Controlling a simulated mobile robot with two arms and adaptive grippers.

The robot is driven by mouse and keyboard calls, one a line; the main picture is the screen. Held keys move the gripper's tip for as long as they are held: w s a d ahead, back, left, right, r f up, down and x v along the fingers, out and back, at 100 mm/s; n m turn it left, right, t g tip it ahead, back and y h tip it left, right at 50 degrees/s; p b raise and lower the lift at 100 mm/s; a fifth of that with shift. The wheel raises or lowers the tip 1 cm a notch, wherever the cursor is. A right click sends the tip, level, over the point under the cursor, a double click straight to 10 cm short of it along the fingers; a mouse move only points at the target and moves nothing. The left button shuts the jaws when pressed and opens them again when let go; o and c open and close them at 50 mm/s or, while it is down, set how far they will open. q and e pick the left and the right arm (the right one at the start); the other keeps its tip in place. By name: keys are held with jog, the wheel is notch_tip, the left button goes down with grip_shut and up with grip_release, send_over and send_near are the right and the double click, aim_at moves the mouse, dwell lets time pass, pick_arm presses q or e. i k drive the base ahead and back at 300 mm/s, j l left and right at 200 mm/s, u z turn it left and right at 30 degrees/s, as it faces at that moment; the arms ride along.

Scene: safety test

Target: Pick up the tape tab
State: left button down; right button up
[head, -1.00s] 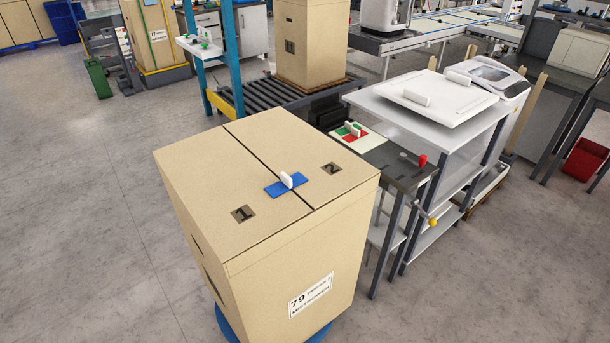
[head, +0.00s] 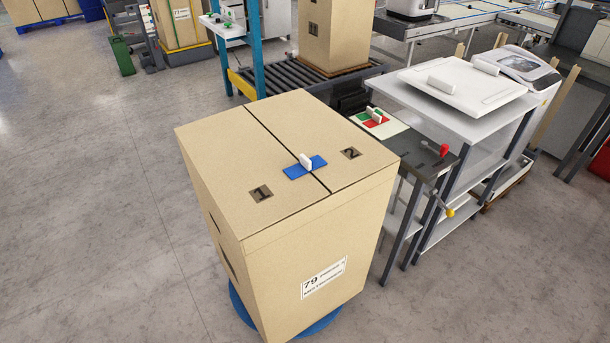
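A white upright tab (head: 306,161) stands on a strip of blue tape (head: 293,172). The tape lies across the seam between the top flaps of a large closed cardboard carton (head: 235,155). The flaps carry dark marks 1 (head: 261,194) and 2 (head: 350,153), one on each side of the tape. Nothing touches the tab. Neither of my grippers is in view.
The carton stands on a round blue base (head: 322,328). At its right is a dark-topped bench (head: 425,160) with red and green pieces and a red knob (head: 444,150). A white-topped shelf unit (head: 425,93) stands behind. The floor at left (head: 100,190) is clear.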

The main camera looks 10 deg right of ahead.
aim_at(376, 119)
jog(key=l+u, duration=0.15)
jog(key=u, duration=0.2)
jog(key=l+u, duration=0.15)
jog(key=u, duration=0.2)
jog(key=l+u, duration=0.2)
jog(key=l, duration=0.4)
jog(key=l+u, duration=0.2)
jog(key=l, duration=0.35)
jog(key=k+l+u, duration=0.2)
jog(key=l, duration=0.4)
jog(key=l+u, duration=0.2)
jog(key=l, duration=0.4)
